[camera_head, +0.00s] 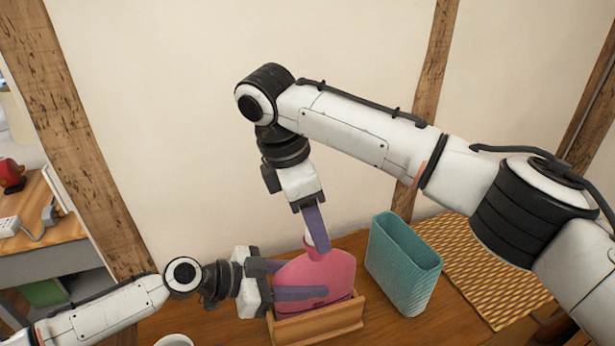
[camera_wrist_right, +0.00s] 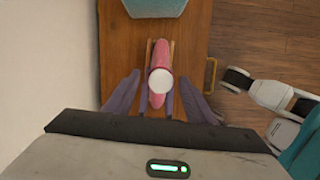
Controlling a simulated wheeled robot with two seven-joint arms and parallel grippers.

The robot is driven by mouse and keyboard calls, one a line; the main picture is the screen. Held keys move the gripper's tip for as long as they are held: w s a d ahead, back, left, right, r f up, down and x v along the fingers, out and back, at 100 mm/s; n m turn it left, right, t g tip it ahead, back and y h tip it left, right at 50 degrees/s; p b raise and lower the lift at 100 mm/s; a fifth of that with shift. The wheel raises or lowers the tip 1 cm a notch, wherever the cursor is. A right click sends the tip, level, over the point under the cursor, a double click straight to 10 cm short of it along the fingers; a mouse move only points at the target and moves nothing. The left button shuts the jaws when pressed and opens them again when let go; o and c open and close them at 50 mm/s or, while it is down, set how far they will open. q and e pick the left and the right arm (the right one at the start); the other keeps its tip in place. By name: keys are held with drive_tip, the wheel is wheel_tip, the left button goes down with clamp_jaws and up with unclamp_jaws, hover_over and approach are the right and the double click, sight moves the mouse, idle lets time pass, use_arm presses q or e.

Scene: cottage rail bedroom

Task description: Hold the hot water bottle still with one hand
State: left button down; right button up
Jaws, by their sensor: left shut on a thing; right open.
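The pink hot water bottle (camera_head: 325,275) stands upright in a wooden holder (camera_head: 318,325) on the wooden table. My left gripper (camera_head: 300,293) reaches in from the left and is shut on the bottle's body. My right gripper (camera_head: 318,230) points down at the bottle's neck, its fingers partly covering the neck in the head view. In the right wrist view the bottle (camera_wrist_right: 158,60) shows from above, with a round white top (camera_wrist_right: 161,81). The open fingers of my right gripper (camera_wrist_right: 160,98) are on either side of it, apart from it.
A teal basket (camera_head: 403,265) stands just right of the bottle; its edge also shows in the right wrist view (camera_wrist_right: 155,6). A yellow patterned woven mat (camera_head: 485,265) lies further right. A white round-rimmed vessel (camera_head: 175,341) is at the front left. The wall (camera_head: 180,120) is close behind.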

drive_tip(key=n, duration=0.3)
drive_tip(key=n+t+y, duration=0.1)
drive_tip(key=n, duration=0.3)
drive_tip(key=shift+s+d+t, duration=0.2)
drive_tip(key=shift+t, duration=0.1)
drive_tip(key=shift+n, duration=0.9)
drive_tip(key=shift+s+r+n+y, duration=0.1)
drive_tip(key=shift+r+n+y, duration=0.15)
drive_tip(key=shift+n, duration=0.45)
drive_tip(key=v, duration=1.1)
drive_tip(key=shift+s+r, duration=0.2)
drive_tip(key=shift+r, duration=0.05)
drive_tip(key=shift+a, duration=0.1)
use_arm(q)
drive_tip(key=c, duration=1.1)
unclamp_jaws()
drive_tip(key=shift+a, duration=0.1)
